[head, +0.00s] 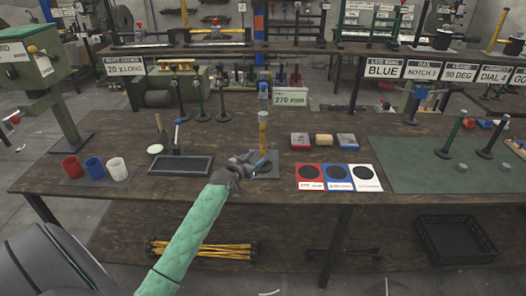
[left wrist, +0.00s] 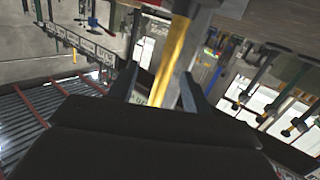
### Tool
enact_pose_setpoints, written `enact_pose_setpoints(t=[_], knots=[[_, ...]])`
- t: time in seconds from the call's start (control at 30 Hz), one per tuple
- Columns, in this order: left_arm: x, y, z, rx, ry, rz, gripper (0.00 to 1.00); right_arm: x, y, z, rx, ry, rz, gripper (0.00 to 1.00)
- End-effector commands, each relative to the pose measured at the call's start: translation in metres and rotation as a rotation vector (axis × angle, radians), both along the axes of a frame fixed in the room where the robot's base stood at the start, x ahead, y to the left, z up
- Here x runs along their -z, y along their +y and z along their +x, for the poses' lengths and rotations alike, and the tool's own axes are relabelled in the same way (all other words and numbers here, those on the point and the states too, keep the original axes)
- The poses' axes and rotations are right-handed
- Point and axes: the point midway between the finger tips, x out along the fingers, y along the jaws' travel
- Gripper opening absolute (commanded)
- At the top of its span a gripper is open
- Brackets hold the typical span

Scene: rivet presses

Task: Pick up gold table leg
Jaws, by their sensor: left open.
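The gold table leg (head: 263,133) stands upright on a small dark plate (head: 268,170) near the front middle of the table. My left gripper (head: 251,164) is at its lower part, coming from the front left. In the left wrist view the gold leg (left wrist: 171,62) shows between the two dark fingers of the left gripper (left wrist: 160,88), which are apart. I cannot tell whether either finger touches the leg. My right gripper is not in view.
A black tray (head: 180,168) lies left of the gripper, beyond it red, blue and white cups (head: 93,168). Red, blue and white cards (head: 339,178) lie to the right, with small blocks (head: 324,140) behind them. A green mat (head: 420,165) covers the right side.

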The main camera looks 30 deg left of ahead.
Motion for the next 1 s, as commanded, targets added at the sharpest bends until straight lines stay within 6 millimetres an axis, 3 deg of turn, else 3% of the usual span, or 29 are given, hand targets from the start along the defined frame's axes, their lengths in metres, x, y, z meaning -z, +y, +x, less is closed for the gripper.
enact_pose_setpoints(t=[0.1,0.3,0.67,1.0], knots=[[-0.014,0.006,0.002,-0.024,-0.088,0.018,0.49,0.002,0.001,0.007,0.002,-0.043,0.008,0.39],[-0.025,0.009,0.007,-0.037,-0.136,0.049,0.49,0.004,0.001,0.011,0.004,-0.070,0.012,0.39],[-0.023,0.010,0.034,-0.036,-0.133,0.051,0.49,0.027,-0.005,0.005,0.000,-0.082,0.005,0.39],[-0.019,0.015,0.069,-0.036,-0.133,0.051,0.49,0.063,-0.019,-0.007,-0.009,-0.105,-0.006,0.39]])
